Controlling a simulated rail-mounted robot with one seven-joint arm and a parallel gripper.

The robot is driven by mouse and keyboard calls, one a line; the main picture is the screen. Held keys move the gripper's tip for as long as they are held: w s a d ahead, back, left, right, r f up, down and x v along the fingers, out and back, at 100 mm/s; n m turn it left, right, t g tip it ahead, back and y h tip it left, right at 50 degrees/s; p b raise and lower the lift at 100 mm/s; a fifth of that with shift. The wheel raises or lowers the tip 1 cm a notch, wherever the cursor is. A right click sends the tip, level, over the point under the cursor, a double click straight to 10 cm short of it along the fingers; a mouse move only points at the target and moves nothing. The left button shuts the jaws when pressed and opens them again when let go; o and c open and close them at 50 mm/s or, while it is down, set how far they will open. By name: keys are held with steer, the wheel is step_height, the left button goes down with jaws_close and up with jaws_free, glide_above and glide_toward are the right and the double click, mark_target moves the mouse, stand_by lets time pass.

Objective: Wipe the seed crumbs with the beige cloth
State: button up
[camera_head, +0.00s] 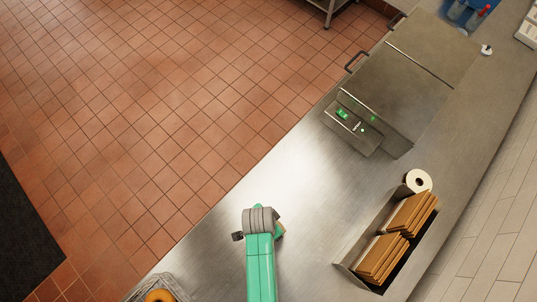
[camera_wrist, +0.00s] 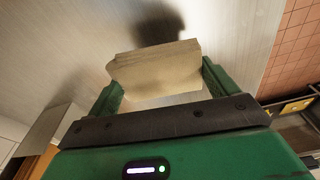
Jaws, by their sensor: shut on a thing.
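The beige cloth (camera_wrist: 155,70) is a folded block between the two green fingers of my gripper (camera_wrist: 162,84) in the wrist view. My gripper is shut on it. A dark shadow lies on the steel counter beyond the cloth, and the cloth looks held above the surface. In the head view my gripper (camera_head: 262,222) is over the steel counter (camera_head: 300,190), near its floor-side edge. Only a small beige corner of the cloth (camera_head: 281,229) shows beside it there. I cannot make out any seed crumbs in either view.
A metal bin (camera_head: 345,266) of brown slabs stands right of my gripper, with a white roll (camera_head: 419,181) behind it. A tray with a bagel (camera_head: 159,296) is at bottom left. The counter between is clear.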

steer(key=shift+r+p, duration=0.95)
steer(key=shift+r, duration=0.65)
